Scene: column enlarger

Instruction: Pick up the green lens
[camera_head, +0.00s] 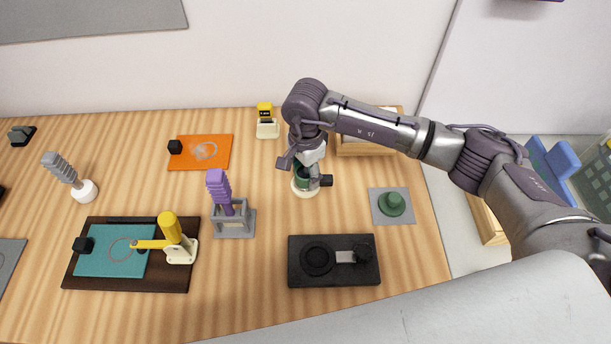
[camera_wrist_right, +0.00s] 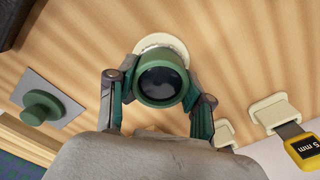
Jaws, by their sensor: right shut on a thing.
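The green lens (camera_wrist_right: 161,84) is a short green cylinder with a dark round glass face, seen from above between the fingers of my right gripper (camera_wrist_right: 160,98). In the head view the lens (camera_head: 301,181) is partly hidden under my right gripper (camera_head: 312,178). My right gripper is shut on it from both sides. A cream round base (camera_head: 304,193) shows just beneath it, and its rim is also visible in the right wrist view (camera_wrist_right: 168,46). I cannot tell whether the lens touches that base. My left gripper is not in view.
A green knobbed piece (camera_head: 392,204) sits on a grey mat at right. A black board (camera_head: 333,280) lies in front, a purple-handled tool in a grey stand (camera_head: 234,224) at left. A yellow-topped block (camera_head: 266,128) and wooden tray (camera_head: 365,147) stand behind.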

